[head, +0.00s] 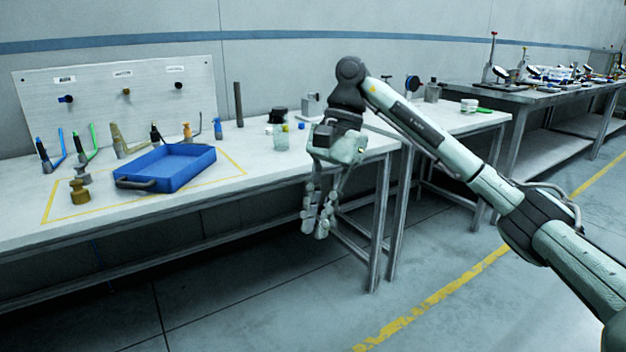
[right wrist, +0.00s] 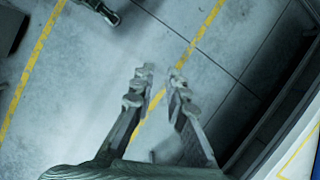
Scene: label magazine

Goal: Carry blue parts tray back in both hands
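The blue parts tray (head: 190,174) sits flat on the left workbench, inside a yellow taped outline. A dark grey handle (head: 135,184) shows on its near left end; the far end's outside is hidden. My right gripper (head: 316,233) hangs fingers down beyond the bench's front right corner, well to the right of the tray and apart from it. In the right wrist view its fingertips (right wrist: 161,78) stand apart with only floor between them. A blue sliver at that view's right edge looks like the tray. My left gripper is not in view.
Brass weights (head: 80,191) stand left of the tray, and several hand tools line up behind it. A glass jar (head: 281,138) and small items stand to its right. A second bench (head: 440,122) adjoins. The floor before the benches is clear.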

